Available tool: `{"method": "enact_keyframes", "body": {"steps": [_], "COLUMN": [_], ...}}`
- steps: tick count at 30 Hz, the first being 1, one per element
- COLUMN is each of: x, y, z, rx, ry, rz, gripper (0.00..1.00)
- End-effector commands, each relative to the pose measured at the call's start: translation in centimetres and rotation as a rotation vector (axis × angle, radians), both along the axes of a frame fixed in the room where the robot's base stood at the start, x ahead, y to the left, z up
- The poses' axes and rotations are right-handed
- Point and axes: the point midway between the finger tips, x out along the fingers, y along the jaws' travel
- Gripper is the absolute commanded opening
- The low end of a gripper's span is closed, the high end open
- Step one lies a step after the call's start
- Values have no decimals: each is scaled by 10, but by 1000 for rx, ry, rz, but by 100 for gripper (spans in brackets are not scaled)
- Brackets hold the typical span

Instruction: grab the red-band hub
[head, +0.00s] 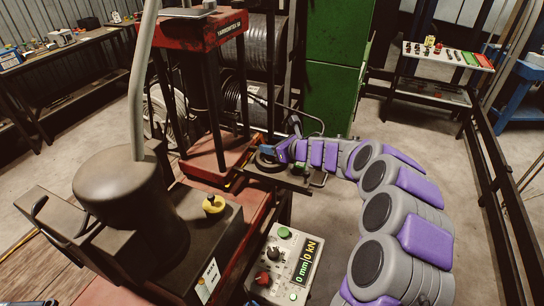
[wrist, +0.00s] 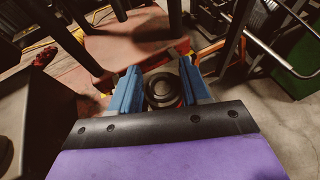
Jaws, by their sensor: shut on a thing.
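My gripper (wrist: 160,88) reaches to the small dark shelf beside the red press, its two blue fingers on either side of a dark round hub (wrist: 163,91). The fingers are shut on the hub, which shows from above as dark rings around a centre. In the head view my gripper (head: 275,152) is small at the end of the purple and grey arm, and the hub is mostly hidden there.
The red press frame (head: 215,95) stands just left of my gripper. A control box (head: 285,262) reads 0 mm and 0 kN. A black machine with a yellow button (head: 214,204) is at front left. A green cabinet (head: 335,65) stands behind. A side table (head: 438,90) holds several small items.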

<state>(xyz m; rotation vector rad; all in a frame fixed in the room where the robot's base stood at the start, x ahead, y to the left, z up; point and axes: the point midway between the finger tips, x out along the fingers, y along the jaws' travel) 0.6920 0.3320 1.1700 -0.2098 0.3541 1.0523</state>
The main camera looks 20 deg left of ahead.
Motion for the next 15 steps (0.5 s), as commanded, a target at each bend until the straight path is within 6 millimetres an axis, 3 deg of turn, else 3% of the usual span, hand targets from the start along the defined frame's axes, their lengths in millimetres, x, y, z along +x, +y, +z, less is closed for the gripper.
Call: {"method": "enact_keyframes", "body": {"steps": [6, 15], "x": [-1, -1], "y": [1, 0], "z": [-2, -2], "rx": [-2, -2], "ry": [2, 3], "rz": [3, 2], "gripper": [0, 0]}}
